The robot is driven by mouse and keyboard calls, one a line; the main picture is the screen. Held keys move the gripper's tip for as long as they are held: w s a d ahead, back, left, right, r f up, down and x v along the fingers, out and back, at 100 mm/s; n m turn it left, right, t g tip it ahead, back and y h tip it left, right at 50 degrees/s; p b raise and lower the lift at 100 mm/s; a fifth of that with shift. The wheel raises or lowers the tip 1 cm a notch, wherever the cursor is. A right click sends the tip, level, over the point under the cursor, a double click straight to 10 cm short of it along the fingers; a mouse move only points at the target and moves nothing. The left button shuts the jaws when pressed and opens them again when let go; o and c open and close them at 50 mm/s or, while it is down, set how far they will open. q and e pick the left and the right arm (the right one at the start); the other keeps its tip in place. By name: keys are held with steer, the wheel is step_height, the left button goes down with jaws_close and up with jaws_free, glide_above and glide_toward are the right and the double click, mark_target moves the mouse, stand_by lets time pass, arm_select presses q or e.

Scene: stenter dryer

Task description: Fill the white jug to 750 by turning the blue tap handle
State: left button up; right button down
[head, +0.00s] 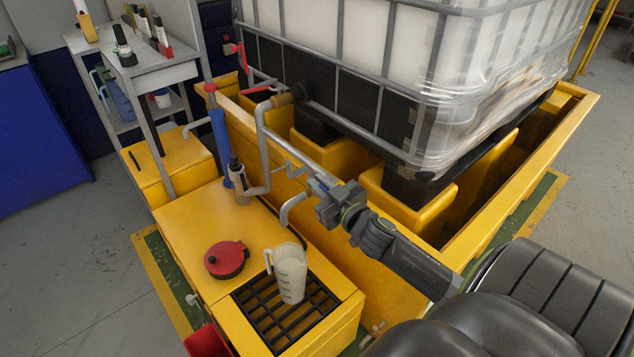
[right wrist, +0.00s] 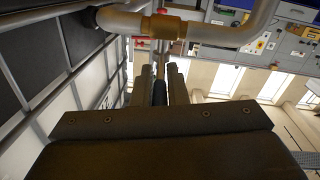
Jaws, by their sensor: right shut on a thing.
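The white jug (head: 290,274) stands upright on a black grate, its handle to the left. It has dark graduation marks, too small to read, and I cannot tell its water level. A grey bent spout (head: 292,206) curves down above and behind it. My right gripper (head: 318,190) reaches in from the lower right to the pipework behind the spout. In the right wrist view its fingers (right wrist: 163,82) are closed around a dark, slim grip, the tap handle (right wrist: 160,94). The head view hides the handle behind the gripper. My left gripper is out of view.
The caged white tank (head: 390,50) stands behind.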

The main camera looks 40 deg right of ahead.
steer(key=shift+d+r+n+y, duration=0.1)
steer(key=shift+r+n+y, duration=0.05)
steer(key=shift+n+y, duration=0.45)
steer(key=c, duration=1.4)
jaws_free()
steer(key=shift+c, duration=0.2)
